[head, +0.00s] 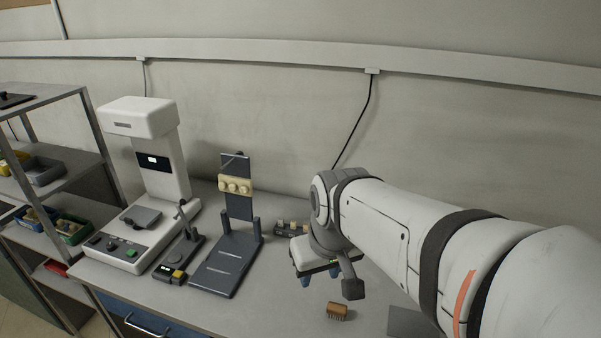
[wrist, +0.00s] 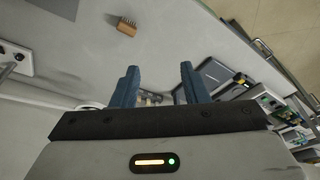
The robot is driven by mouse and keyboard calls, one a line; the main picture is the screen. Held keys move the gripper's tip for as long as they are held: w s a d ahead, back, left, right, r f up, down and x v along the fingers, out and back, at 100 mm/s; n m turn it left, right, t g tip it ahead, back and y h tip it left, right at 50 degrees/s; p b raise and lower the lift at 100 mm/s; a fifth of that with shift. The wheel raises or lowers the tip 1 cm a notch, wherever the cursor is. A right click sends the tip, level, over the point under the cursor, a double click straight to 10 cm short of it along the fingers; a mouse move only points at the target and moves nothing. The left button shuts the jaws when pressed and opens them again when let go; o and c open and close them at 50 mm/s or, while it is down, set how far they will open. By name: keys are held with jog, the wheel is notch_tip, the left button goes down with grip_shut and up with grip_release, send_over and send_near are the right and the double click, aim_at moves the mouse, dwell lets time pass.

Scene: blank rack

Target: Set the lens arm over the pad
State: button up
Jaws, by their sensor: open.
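A thin dark upright arm with a small head, which looks like the lens arm (head: 184,218), stands on a narrow dark base right of the white machine (head: 152,165). A flat grey square, perhaps the pad (head: 141,217), lies on the machine's base, left of the arm; I cannot tell for sure which part is the pad. My gripper (head: 319,277) is at the centre right above the bench, well to the right of the arm. Its blue fingers are spread and empty, also in the wrist view (wrist: 159,72). The lens arm is not clear in the wrist view.
A dark stand (head: 229,262) with an upright back and a cream knobbed block (head: 235,185) stands between the lens arm and my gripper. A shelf rack (head: 88,115) stands left.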

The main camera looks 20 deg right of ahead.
jog(key=w+d+n+y+p, duration=0.1)
jog(key=w+d+n, duration=0.1)
jog(key=w+d, duration=0.45)
jog(key=w+d+n+p, duration=0.1)
jog(key=w+d+n, duration=0.15)
jog(key=w, duration=0.75)
jog(key=w+d+n+y+p, duration=0.1)
jog(key=w+d, duration=0.4)
jog(key=w, duration=0.3)
jog(key=w+d+f+n, duration=0.2)
jog(key=w+d+f, duration=0.2)
jog(key=w+d, duration=0.25)
jog(key=shift+t+y, duration=0.3)
jog(key=x, duration=0.2)
jog(key=p+x, duration=0.1)
jog(key=x, duration=0.1)
jog(key=p+x, duration=0.1)
jog(key=x, duration=0.1)
jog(key=shift+s+f, duration=0.15)
jog(key=shift+f, duration=0.35)
jog(key=shift+c, duration=0.4)
grip_shut()
